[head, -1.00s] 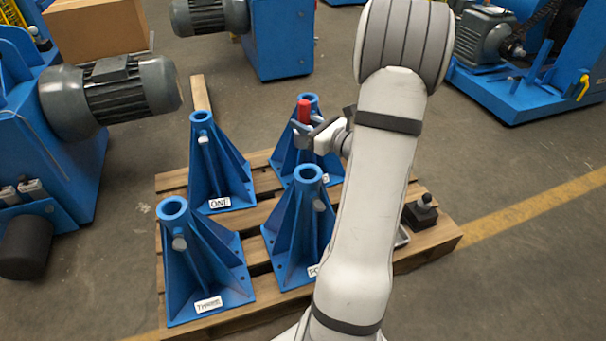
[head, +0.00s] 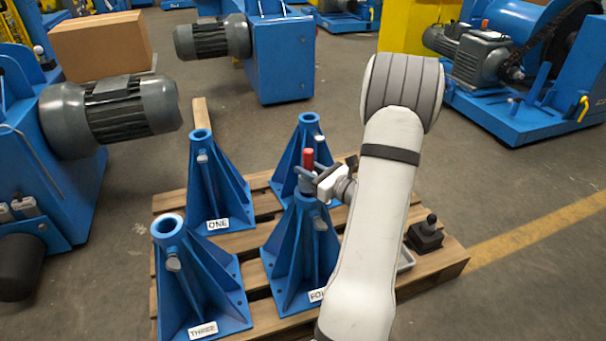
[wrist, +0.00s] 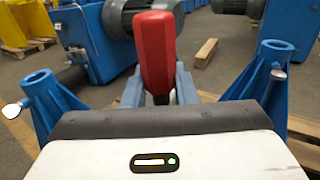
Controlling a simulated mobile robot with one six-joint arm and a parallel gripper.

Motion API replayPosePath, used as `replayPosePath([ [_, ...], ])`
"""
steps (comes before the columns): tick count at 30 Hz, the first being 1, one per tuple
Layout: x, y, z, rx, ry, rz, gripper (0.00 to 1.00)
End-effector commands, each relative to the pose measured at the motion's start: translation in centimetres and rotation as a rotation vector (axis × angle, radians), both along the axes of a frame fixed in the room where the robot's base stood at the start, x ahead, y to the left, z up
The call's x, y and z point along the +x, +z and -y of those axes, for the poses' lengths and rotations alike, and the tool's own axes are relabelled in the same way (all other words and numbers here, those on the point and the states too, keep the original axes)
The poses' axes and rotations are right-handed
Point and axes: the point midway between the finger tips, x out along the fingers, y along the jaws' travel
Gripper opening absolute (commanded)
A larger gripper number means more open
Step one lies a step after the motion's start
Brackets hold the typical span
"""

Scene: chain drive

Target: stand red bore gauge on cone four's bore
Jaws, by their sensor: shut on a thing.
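The red bore gauge (head: 308,157) is upright in my gripper (head: 311,172), which is shut on it. In the wrist view its red handle (wrist: 155,48) rises between my two fingers (wrist: 158,88). Cone four (head: 300,250) is the blue ribbed stand at the front right of the pallet, with a partly covered "FO..." label. In the head view the gauge lines up with the top of cone four. My gripper and the gauge hide much of its bore, so I cannot tell whether the gauge's lower end touches it.
Cones one (head: 205,180) and three (head: 190,280) stand on the left of the wooden pallet (head: 256,300). Another blue cone (head: 310,128) stands behind my gripper. A small black joystick-like part (head: 426,235) sits at the pallet's right. A grey motor (head: 110,110) juts in at left.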

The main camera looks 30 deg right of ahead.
Motion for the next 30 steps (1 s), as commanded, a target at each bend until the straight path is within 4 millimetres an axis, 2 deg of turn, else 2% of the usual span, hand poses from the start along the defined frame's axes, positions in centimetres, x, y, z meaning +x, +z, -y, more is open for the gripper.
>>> replayPosePath([
  [4,0.0,0.3,0.1,-0.002,-0.001,0.005,0.0],
  [15,0.0,-0.7,0.1,-0.002,-0.001,0.005,0.0],
  [16,0.0,-0.9,0.1,-0.001,-0.001,0.001,0.26],
  [24,0.0,-0.8,0.1,-0.001,-0.002,0.001,0.47],
  [30,0.0,-0.7,0.1,-0.001,-0.002,0.001,0.47],
])
